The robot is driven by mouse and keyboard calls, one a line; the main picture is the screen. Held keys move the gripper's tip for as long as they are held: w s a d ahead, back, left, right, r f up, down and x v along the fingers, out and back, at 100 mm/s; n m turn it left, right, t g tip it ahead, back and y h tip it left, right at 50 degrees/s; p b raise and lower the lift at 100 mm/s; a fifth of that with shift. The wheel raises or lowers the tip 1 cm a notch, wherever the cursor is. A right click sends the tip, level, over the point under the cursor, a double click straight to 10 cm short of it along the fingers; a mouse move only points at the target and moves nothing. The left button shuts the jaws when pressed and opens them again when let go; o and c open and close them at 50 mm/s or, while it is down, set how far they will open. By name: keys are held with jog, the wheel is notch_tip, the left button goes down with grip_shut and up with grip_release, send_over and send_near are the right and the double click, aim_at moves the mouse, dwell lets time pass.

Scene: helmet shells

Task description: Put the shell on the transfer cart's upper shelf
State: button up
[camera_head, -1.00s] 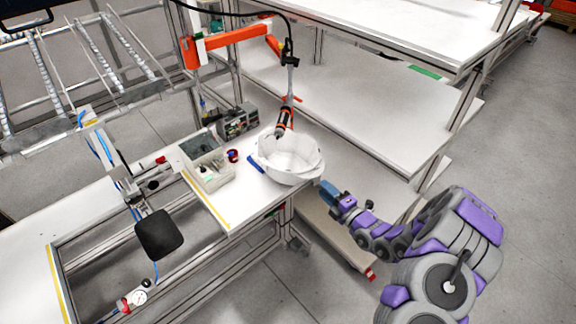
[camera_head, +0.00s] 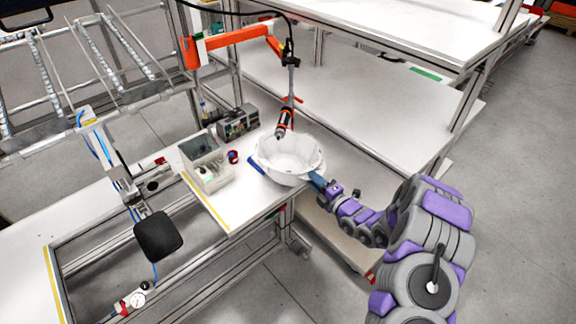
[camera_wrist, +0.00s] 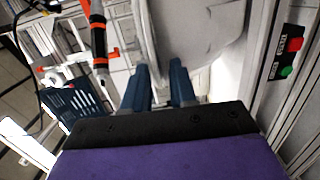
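The white helmet shell (camera_head: 290,158) sits open side up on the workbench (camera_head: 232,205), at its right end. It also shows large in the wrist view (camera_wrist: 200,35). My gripper (camera_head: 316,181) is at the shell's right rim. In the wrist view its two blue fingers (camera_wrist: 160,82) are spread, with the shell's edge at the gap between them. I cannot tell whether they touch it. A white shelf unit with an upper shelf (camera_head: 420,28) and a lower shelf (camera_head: 350,105) stands behind; I cannot tell whether it is the transfer cart.
An orange-handled tool (camera_head: 284,120) hangs just above the shell. A grey bin (camera_head: 207,166), a red-and-blue roll (camera_head: 233,156) and a blue object (camera_head: 256,164) lie left of the shell. A black pad (camera_head: 158,236) stands at the lower left. The floor at right is clear.

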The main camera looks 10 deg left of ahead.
grip_shut()
dwell(1.1)
